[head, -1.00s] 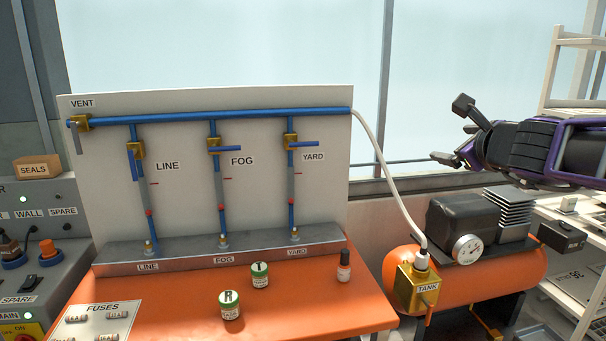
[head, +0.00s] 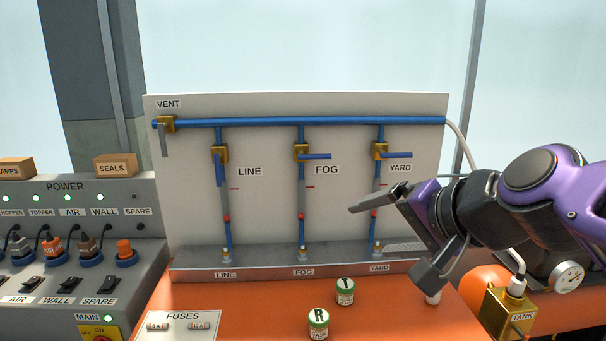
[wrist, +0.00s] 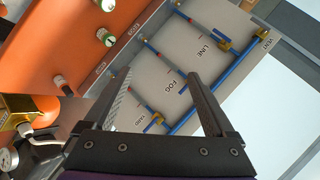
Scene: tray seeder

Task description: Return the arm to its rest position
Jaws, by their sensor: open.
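My gripper (head: 392,236) is at the right of the head view, in front of the YARD end of the valve board (head: 272,186). Its two fingers are spread wide with nothing between them. In the wrist view my gripper (wrist: 160,92) also shows open, with the board beyond its fingers. My purple arm comes in from the right and covers part of the compressor and hose.
A jar marked R (head: 318,324) and a jar marked T (head: 345,291) stand on the orange bench (head: 250,297). The power panel (head: 75,225) is at the left. The brass TANK valve (head: 507,312) is below my arm. A fuse card (head: 178,326) lies in front.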

